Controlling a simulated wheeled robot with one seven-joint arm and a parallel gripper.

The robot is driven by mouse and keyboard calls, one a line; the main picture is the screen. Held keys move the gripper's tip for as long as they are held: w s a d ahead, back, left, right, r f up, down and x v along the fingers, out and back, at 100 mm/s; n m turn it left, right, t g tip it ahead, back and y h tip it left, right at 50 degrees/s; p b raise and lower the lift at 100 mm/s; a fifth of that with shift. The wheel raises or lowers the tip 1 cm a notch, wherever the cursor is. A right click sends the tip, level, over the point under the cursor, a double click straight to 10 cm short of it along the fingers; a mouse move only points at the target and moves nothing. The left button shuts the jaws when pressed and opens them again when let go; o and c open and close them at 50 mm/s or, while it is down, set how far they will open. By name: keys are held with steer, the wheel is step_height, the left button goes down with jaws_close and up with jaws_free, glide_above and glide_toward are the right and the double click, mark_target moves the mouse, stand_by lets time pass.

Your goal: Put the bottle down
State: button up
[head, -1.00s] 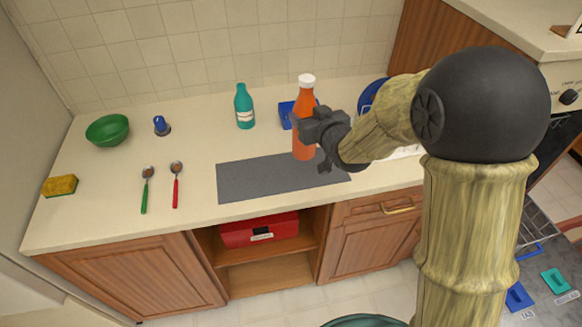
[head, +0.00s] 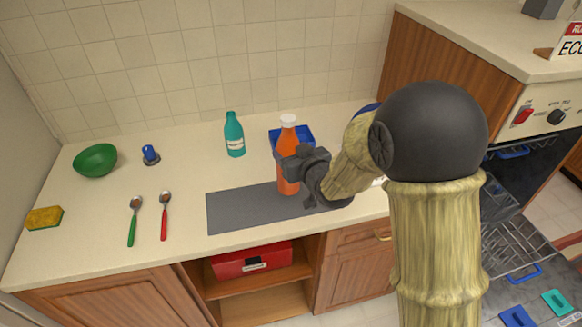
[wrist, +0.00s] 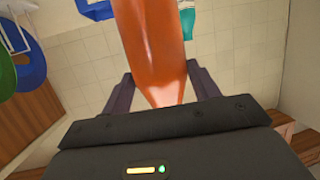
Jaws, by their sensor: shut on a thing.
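The orange bottle (head: 288,143) with a white cap is upright in my gripper (head: 292,170). In the wrist view the bottle (wrist: 152,40) fills the space between the two fingers (wrist: 162,88), which are shut on it. In the head view its lower end overlaps the far edge of the dark grey mat (head: 245,208). I cannot tell whether its base touches the counter. A teal bottle (head: 234,135) with a white label stands on the counter to the left, apart from my gripper.
A blue container (head: 303,136) is just behind the orange bottle. A green bowl (head: 95,160), a sponge (head: 44,218), a green spoon (head: 132,222), a red spoon (head: 164,218) and a small blue object (head: 150,155) are to the left. The counter (head: 190,180) between the spoons and the teal bottle is clear.

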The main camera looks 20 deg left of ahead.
steer(key=shift+a+f, duration=0.1)
steer(key=shift+w+f, duration=0.1)
steer(key=shift+f, duration=1.85)
steer(key=shift+f, duration=0.2)
steer(key=o, duration=1.3)
steer(key=shift+o, duration=0.2)
steer(key=shift+r, duration=0.15)
steer(key=b+v, duration=0.2)
steer(key=v, duration=1)
